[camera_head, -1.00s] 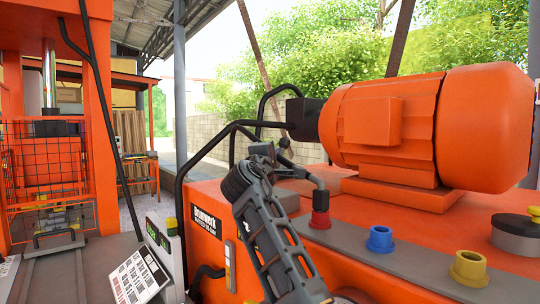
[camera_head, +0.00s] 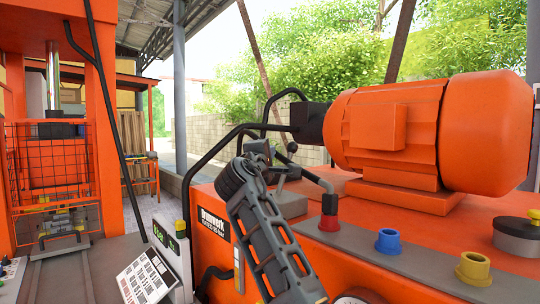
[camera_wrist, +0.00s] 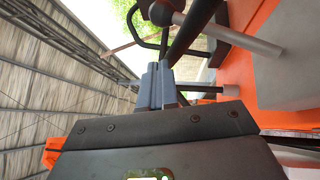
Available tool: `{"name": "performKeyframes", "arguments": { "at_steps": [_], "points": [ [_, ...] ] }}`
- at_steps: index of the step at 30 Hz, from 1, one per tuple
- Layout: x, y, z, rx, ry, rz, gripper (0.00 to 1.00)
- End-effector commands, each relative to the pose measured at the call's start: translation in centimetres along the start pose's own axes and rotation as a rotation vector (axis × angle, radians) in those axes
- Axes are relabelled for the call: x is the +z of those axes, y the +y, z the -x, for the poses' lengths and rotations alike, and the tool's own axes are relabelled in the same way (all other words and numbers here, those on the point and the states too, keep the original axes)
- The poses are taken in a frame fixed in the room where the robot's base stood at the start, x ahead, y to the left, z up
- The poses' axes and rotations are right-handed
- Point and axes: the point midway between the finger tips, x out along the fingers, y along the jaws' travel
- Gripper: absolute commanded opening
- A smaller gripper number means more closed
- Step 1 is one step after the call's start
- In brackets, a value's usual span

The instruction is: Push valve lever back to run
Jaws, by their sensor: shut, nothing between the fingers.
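A valve lever with a dark ball knob (camera_head: 292,147) stands on the orange power unit, in front of the motor and just right of my gripper (camera_head: 258,149). In the wrist view a round-knobbed lever (camera_wrist: 228,36) rises from a grey block, above and right of my gripper (camera_wrist: 160,82). My grey fingers are together and hold nothing. They look apart from the knob; the depth between them is unclear. My arm hides part of the valve's base in the head view.
The large orange motor (camera_head: 390,135) stands right of the lever. Black bent pipes (camera_head: 212,150) rise behind my gripper. Red (camera_head: 329,223), blue (camera_head: 388,241) and yellow (camera_head: 473,268) ports line the unit's front edge. An orange press frame (camera_head: 105,130) stands left.

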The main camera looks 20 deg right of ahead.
Motion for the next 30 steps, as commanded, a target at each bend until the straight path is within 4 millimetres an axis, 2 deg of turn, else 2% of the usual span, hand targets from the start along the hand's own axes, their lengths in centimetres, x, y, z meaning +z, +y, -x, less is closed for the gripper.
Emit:
{"name": "performKeyframes", "arguments": {
  "at_steps": [9,15,21,30],
  "points": [
    [0.3,2.3,5.0,0.003,0.004,-0.004,0.0],
    [0.6,3.7,7.5,0.003,0.003,-0.002,0.0],
    [0.7,4.3,8.4,0.001,0.003,0.0,0.0],
    [0.7,4.3,8.4,0.001,0.002,0.0,0.0]
  ]
}}
